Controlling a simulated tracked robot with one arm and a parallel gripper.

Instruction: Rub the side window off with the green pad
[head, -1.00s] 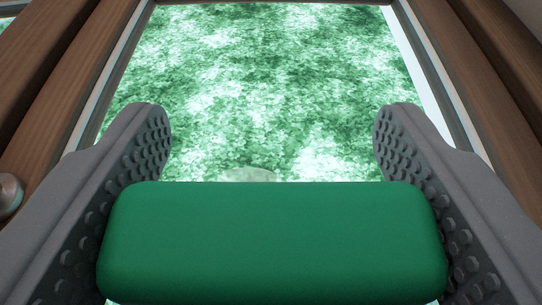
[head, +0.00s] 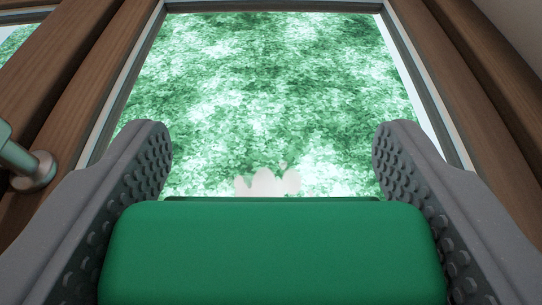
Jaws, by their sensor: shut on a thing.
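The green pad (head: 272,250) lies across the bottom middle, held between the two grey dimpled fingers of my gripper (head: 272,165). My gripper is shut on it, one finger at each end. The side window (head: 265,90) fills the middle beyond the pad, with blurred green foliage showing in it. A pale, ragged-topped patch (head: 267,183) shows at the window just above the pad's far edge. The pad hides the window's lower part, and I cannot tell whether it touches the glass.
Brown wooden frame members (head: 95,110) run along the left, and another wooden member (head: 485,75) along the right. A metal handle (head: 30,165) sticks out at the left edge. Part of another pane (head: 18,42) shows at the upper left.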

